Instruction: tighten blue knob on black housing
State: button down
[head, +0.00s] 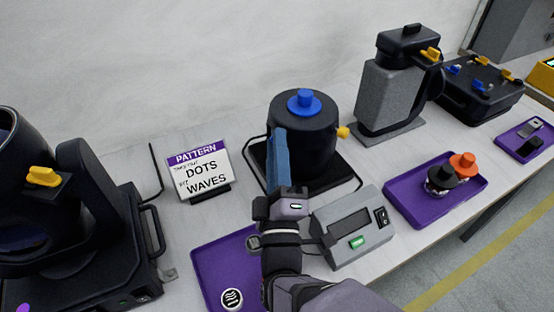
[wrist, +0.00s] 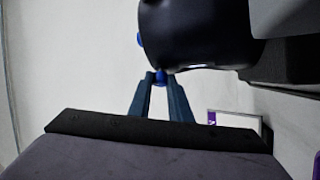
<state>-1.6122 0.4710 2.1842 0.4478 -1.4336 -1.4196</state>
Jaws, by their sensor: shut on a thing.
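The black housing (head: 318,150) is a rounded can on a dark base in the middle of the head view. It also fills the top of the wrist view (wrist: 200,35). A small blue knob (wrist: 160,77) sits on its side, between my fingertips in the wrist view; my fingers hide it in the head view. My gripper (head: 277,136) has blue fingers and is at the housing's left side. In the wrist view my gripper (wrist: 161,82) is shut on this blue knob. Another blue knob (head: 304,101) stands on top of the housing. A yellow knob (head: 342,132) is on its right side.
A "DOTS/WAVES" pattern sign (head: 200,172) stands left of my gripper. A grey box (head: 352,225) with a display is in front of the housing. Purple trays (head: 215,262) (head: 420,212) lie at the front and right. A grey unit (head: 388,100) stands behind right.

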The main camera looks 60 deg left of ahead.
jog(key=shift+m, duration=0.3)
jog(key=c, duration=1.6)
grip_release()
jog(key=shift+s+d, duration=0.1)
jog(key=shift+b+v, duration=0.7)
jog(key=shift+v, duration=2.9)
jog(key=shift+f, duration=0.1)
